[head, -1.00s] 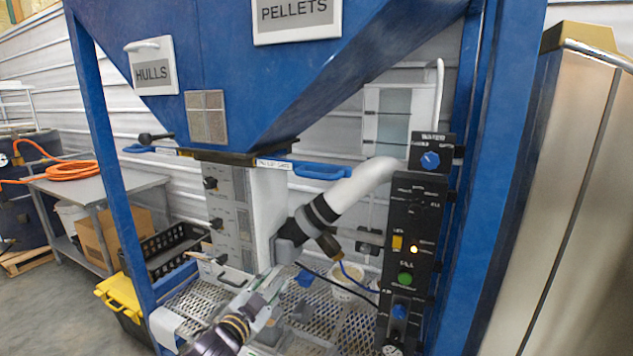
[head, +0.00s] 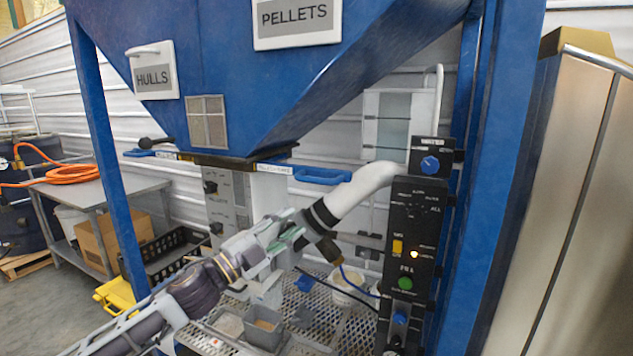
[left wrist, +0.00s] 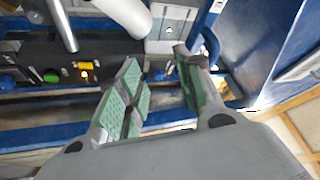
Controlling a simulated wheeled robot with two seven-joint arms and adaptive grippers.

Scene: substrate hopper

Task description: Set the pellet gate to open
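The pellet gate's blue loop handle (head: 322,176) sticks out to the right under the blue hopper, beside a white label strip (head: 276,167). In the left wrist view a blue curved handle (left wrist: 208,42) shows just beyond the right fingertip, apart from it as far as I can tell. My left gripper (head: 291,229) is below and left of the handle, in front of the white chute and by the pipe's dark collar. Its green-padded fingers (left wrist: 158,66) stand apart with nothing between them. My right gripper is not in view.
A white angled pipe (head: 365,187) runs close to the right of my left gripper. A black control panel (head: 408,250) with knobs and buttons stands further right. Another blue handle (head: 139,153) and a black knob lever sit at the left. Small bins (head: 263,335) stand on the mesh below.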

